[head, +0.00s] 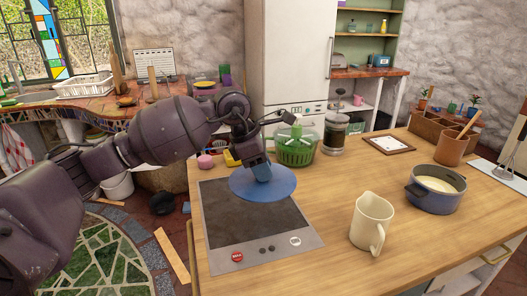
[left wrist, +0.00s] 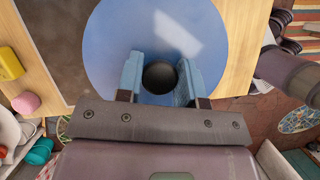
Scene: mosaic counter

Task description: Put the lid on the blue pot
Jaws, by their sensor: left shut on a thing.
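The round blue lid (head: 282,186) is in my left gripper (head: 260,170), above the back part of the cooktop in the head view. In the left wrist view the lid (left wrist: 110,45) fills the upper middle, and the two light-blue fingers of the gripper (left wrist: 160,85) are shut on its dark round knob (left wrist: 159,76). The blue pot (head: 436,198) stands uncovered at the right of the counter, with a pale filling (head: 437,184) inside. The lid is well to the left of the pot. My right gripper is not in view.
A cream jug (head: 371,222) stands between the cooktop (head: 246,232) and the pot. A green basket-like container (head: 295,149) and a glass press (head: 335,133) stand behind the lid. A brown utensil holder (head: 450,147) is behind the pot. The front middle counter is clear.

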